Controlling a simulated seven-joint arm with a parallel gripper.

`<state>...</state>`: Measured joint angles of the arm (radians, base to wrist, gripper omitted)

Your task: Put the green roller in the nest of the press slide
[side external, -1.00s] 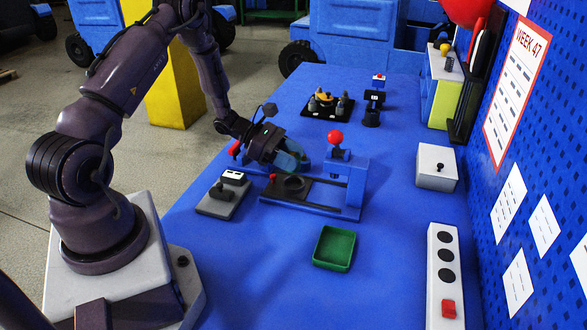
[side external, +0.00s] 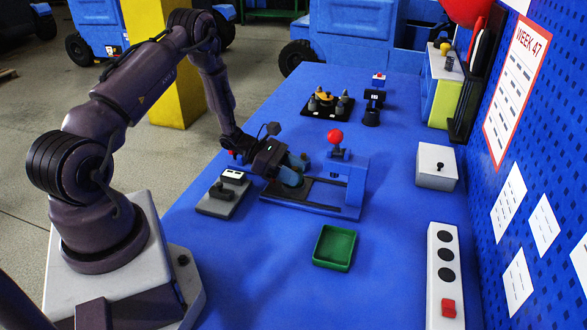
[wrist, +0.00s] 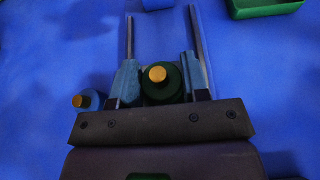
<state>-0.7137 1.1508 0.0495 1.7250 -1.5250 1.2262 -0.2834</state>
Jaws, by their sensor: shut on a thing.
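My gripper (side external: 294,174) is over the left end of the black press slide (side external: 322,192) in the side view, hiding the nest there. In the wrist view, the blue fingers of my gripper (wrist: 158,84) are shut on the green roller (wrist: 168,94), a dark green cylinder with a yellow knob on top. In the side view the roller is hidden behind the fingers, so I cannot tell whether it touches the nest. The blue press (side external: 355,180) with a red ball lever (side external: 335,136) stands right of my gripper.
A blue cylinder with a yellow top (wrist: 88,100) is just left of my fingers in the wrist view. A green tray (side external: 334,247) lies in front of the press. A grey fixture (side external: 223,196) is at its left. A white box (side external: 437,167) is at the right.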

